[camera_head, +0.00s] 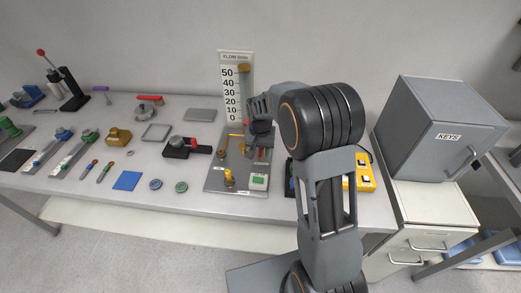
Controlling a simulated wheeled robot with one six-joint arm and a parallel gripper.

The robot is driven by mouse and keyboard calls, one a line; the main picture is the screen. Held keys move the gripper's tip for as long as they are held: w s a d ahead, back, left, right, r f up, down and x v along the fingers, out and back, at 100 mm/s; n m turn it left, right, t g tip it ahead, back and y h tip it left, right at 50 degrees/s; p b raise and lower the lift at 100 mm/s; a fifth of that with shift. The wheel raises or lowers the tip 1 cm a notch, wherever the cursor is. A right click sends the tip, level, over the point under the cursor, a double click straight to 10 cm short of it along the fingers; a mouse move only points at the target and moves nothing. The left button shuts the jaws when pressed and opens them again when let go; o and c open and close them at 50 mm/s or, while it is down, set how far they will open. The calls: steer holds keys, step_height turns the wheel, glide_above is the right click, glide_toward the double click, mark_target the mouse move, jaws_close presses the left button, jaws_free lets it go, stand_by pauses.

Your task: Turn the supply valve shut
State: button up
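A grey plate (217,181) lies on the bench with a flow gauge board (233,100) standing at its back, marked from 0 to 50. A yellow pipe (236,135) and a brass-yellow fitting (229,178) are on the plate, with a small white box with a green face (258,182) at its front right. I cannot tell for sure which part is the supply valve; it may be partly behind my arm. My gripper (255,150) points down over the right part of the plate, close to a small red part (262,153). Its fingers are too small and dark to tell their opening or contact.
A yellow box (364,172) is right of my arm. A grey KEYS cabinet (415,135) stands at the right on drawers. Various tools and parts cover the left bench (100,200).

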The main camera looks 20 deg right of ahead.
jaws_close()
stand_by(0.4)
steer(key=n, duration=0.1)
steer(key=d+n, duration=0.1)
steer(key=n, duration=0.1)
steer(key=shift+s+d+n, duration=0.1)
steer(key=shift+s+n, duration=0.05)
steer(key=shift+n, duration=0.15)
steer(key=n, duration=0.2)
steer(key=d+n, duration=0.1)
steer(key=shift+d+n+b, duration=0.15)
steer(key=shift+n+b, duration=0.2)
steer(key=shift+n, duration=0.05)
steer(key=n, duration=0.1)
steer(key=d+n, duration=0.1)
steer(key=n, duration=0.1)
steer(key=w+n, duration=0.1)
steer(key=n, duration=0.1)
steer(key=shift+d, duration=0.35)
steer(key=shift+w+d+n, duration=0.15)
steer(key=shift+w+n, duration=0.1)
steer(key=shift+n, duration=0.7)
steer(key=shift+w+d+n, duration=0.2)
steer(key=shift+n, duration=0.7)
steer(key=shift+w+d+n, duration=0.15)
steer(key=shift+w+n, duration=0.1)
steer(key=shift+n, duration=0.7)
